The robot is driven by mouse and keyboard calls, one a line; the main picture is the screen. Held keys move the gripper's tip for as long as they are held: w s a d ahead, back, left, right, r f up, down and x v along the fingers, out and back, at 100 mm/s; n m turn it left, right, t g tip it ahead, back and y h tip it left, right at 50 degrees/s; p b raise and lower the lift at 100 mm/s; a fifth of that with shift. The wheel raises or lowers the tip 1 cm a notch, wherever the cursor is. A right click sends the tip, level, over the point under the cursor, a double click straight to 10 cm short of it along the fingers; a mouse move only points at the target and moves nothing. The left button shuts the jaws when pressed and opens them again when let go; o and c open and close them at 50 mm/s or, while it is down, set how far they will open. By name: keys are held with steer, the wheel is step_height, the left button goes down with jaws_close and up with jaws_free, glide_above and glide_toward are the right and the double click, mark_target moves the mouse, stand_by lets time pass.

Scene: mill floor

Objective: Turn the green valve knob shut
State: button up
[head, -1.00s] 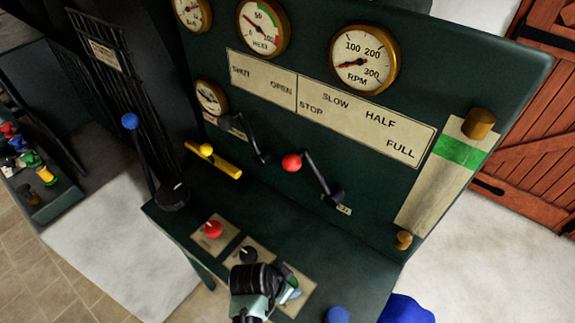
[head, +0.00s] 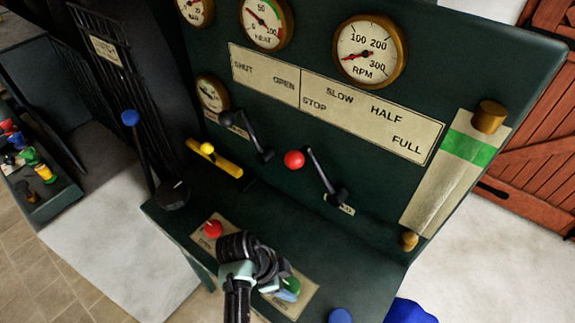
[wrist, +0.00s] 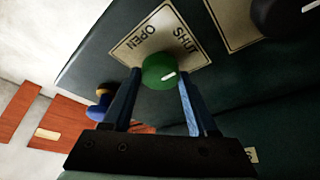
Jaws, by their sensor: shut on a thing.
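The green valve knob (wrist: 160,72) sits on a cream plate (wrist: 158,38) lettered OPEN and SHUT, which reads upside down in the wrist view. A white mark on the knob points right in that view, toward the SHUT side. My gripper (wrist: 159,84) has its two blue fingers on either side of the knob, closed on it. In the head view the knob (head: 294,284) shows only in part beside my gripper (head: 286,292), whose wrist hides some of the desk.
A red knob (head: 213,228) stands left of my gripper, and a dark knob (wrist: 285,15) shows beside the green one in the wrist view. A red-tipped lever (head: 294,160) and a yellow lever (head: 214,158) stand farther back. A blue knob (head: 340,315) is at right.

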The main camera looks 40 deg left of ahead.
stand_by(0.5)
steer(key=o, duration=1.4)
steer(key=shift+r, duration=0.1)
steer(key=v, duration=1.2)
steer(key=shift+a+r, duration=0.15)
steer(key=shift+r, duration=0.2)
steer(key=shift+s+f, duration=0.1)
steer(key=shift+s, duration=0.05)
